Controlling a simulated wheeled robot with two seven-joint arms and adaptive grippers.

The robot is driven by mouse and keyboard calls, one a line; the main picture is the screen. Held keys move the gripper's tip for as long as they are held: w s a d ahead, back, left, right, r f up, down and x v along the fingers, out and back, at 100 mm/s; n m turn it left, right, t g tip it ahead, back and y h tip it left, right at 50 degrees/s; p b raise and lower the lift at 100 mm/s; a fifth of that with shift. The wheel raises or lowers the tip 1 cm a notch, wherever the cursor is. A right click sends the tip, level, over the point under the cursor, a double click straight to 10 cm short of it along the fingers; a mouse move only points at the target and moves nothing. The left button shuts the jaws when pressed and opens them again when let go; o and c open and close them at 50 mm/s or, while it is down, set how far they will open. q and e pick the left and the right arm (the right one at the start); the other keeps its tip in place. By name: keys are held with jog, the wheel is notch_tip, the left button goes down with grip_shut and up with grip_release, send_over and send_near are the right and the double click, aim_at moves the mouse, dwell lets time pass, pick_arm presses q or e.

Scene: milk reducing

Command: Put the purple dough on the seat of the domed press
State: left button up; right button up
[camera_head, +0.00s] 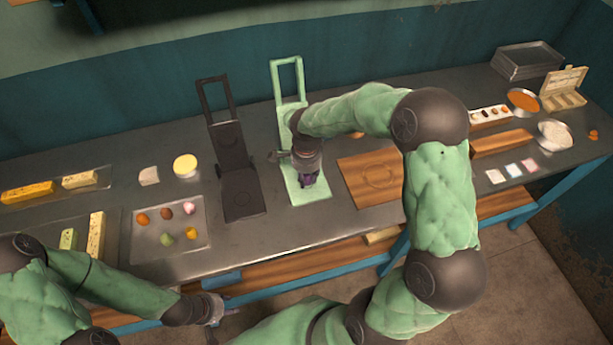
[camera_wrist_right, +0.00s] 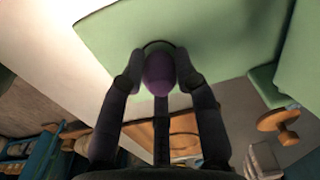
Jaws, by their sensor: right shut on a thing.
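The purple dough (camera_head: 309,181) is a small rounded lump between the fingers of my right gripper (camera_head: 309,176). In the right wrist view the dough (camera_wrist_right: 159,74) sits between both fingertips of my right gripper (camera_wrist_right: 158,80). Beneath it is the flat plate of the pale green press (camera_head: 307,196), whose upright handle frame stands at the back. In the right wrist view a dark ring shows on the green plate (camera_wrist_right: 205,35), around and partly behind the dough. I cannot tell whether the dough touches the plate. My left gripper (camera_head: 216,309) is low at the table's front edge, its fingers unclear.
A black press (camera_head: 241,204) stands left of the green one. A wooden board (camera_head: 362,191) lies to the right. A metal tray (camera_head: 145,252) with several coloured dough balls is at the left. My right arm hides part of the table's middle.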

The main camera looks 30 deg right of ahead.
jog(key=shift+f+b, duration=0.3)
jog(key=shift+b, duration=0.15)
dwell(1.2)
jog(key=o, duration=1)
jog(key=o, duration=0.5)
jog(key=shift+r, duration=0.15)
jog(key=shift+r+p, duration=2.1)
jog(key=shift+r, duration=1.25)
jog(key=shift+r, duration=0.1)
